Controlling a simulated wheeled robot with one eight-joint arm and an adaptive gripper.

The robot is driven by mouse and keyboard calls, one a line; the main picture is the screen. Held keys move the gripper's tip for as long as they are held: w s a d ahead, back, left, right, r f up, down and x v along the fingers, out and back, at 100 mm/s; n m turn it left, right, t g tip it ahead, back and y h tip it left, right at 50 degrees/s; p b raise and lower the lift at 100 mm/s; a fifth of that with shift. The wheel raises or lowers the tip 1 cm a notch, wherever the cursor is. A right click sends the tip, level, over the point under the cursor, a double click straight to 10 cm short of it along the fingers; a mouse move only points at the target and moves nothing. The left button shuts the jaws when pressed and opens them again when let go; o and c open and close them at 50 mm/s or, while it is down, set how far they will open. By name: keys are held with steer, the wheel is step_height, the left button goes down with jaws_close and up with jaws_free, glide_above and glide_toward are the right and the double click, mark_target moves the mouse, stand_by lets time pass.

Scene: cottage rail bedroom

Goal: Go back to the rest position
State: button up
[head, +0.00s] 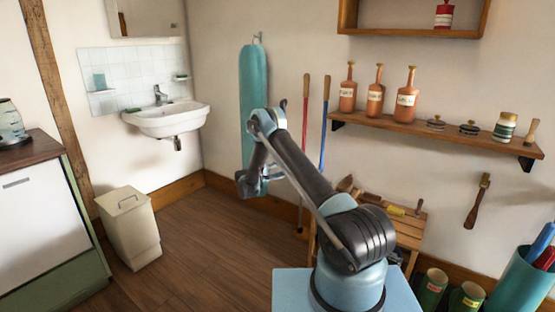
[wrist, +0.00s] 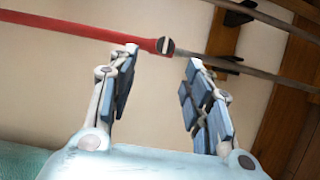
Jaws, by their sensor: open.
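My gripper (wrist: 163,62) is open in the wrist view, with its two padded fingers wide apart and nothing held between them. A red-handled pole (wrist: 80,32) crosses the view beyond the fingertips, and its grey shaft continues to the right. I cannot tell how far it is from the fingers. In the head view my arm rises from its blue base and bends over to the left. Its end hangs low in front of the teal ironing board, and the fingers are too small to make out there.
The ironing board (head: 253,75) hangs on the wall. A red-handled pole (head: 306,100) and a blue-handled pole (head: 325,120) lean beside it. A shelf (head: 450,138) with bottles and jars is at right, above a wooden bench (head: 408,232). A bin (head: 130,230) stands left. The middle floor is clear.

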steer(key=s+d+r+m+g+y, duration=0.1)
steer(key=s+d+r+g+y, duration=0.15)
steer(key=d+r, duration=0.45)
steer(key=s+d+r+g+y, duration=0.1)
steer(key=s+d+r, duration=0.3)
steer(key=r, duration=0.7)
steer(key=s+d+r+m+g+y, duration=0.15)
steer(key=s+d+r, duration=0.3)
steer(key=s, duration=0.45)
steer(key=s+d+r+y, duration=0.25)
steer(key=s+r, duration=0.35)
steer(key=s, duration=0.3)
steer(key=s+d+m+g+y, duration=0.1)
steer(key=s+d+m+y, duration=0.15)
steer(key=s, duration=2.05)
steer(key=s+a+f+y, duration=0.1)
steer(key=s+f, duration=0.2)
steer(key=s, duration=0.3)
steer(key=s+a+f+y, duration=0.2)
steer(key=s+f, duration=0.1)
steer(key=s, duration=0.3)
steer(key=s+a+f+m+y, duration=0.1)
steer(key=s+f+y, duration=0.1)
steer(key=s, duration=0.4)
steer(key=shift+s+a+f+g, duration=0.3)
steer(key=shift+a+f+g, duration=0.1)
steer(key=shift+f, duration=0.5)
